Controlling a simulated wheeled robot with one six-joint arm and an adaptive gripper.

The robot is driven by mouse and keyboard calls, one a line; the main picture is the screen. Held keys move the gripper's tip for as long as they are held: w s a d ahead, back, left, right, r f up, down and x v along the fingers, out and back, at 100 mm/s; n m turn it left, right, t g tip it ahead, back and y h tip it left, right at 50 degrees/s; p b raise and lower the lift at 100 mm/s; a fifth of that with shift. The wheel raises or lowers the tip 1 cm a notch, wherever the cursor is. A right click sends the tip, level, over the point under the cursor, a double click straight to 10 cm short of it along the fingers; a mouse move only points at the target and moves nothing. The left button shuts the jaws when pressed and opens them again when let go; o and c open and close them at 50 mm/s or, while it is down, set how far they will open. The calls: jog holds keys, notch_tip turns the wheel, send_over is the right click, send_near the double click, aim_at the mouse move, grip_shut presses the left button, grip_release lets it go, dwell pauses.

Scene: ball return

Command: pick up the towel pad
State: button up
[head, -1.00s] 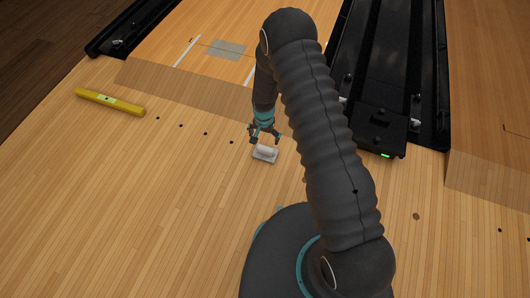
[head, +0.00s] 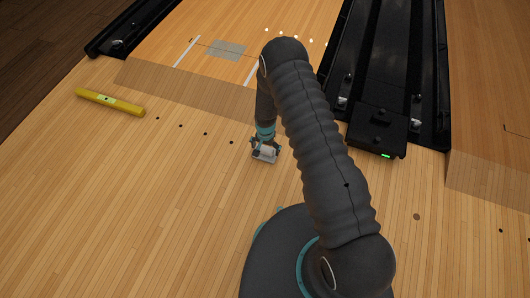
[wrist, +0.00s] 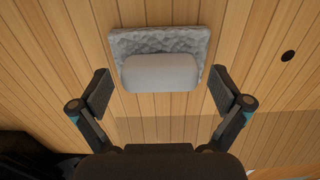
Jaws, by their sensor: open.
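The towel pad (wrist: 160,40) lies on the wooden floor, a grey textured base with a smooth, pale rounded grip (wrist: 160,73) on top. In the head view the pad (head: 265,156) is partly hidden by my gripper (head: 265,146), which is down over it. In the wrist view my gripper (wrist: 160,94) is open. One finger is on each side of the pad, with a visible gap on both sides, and nothing is held.
A yellow level-like bar (head: 110,102) lies on the floor at the left. A black box with a green light (head: 378,133) stands at the right by the dark lane gutter (head: 372,60). The floor around the pad is clear.

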aim_at(265, 148)
jog(key=c, duration=1.2)
jog(key=shift+o, duration=0.2)
jog(key=shift+r, duration=0.1)
jog(key=shift+r, duration=0.6)
notch_tip(265, 148, up, 3)
jog(key=shift+w+f, duration=0.1)
jog(key=d+r, duration=0.7)
jog(key=d, duration=0.4)
jog(key=shift+w+d, duration=0.3)
jog(key=shift+d, duration=0.05)
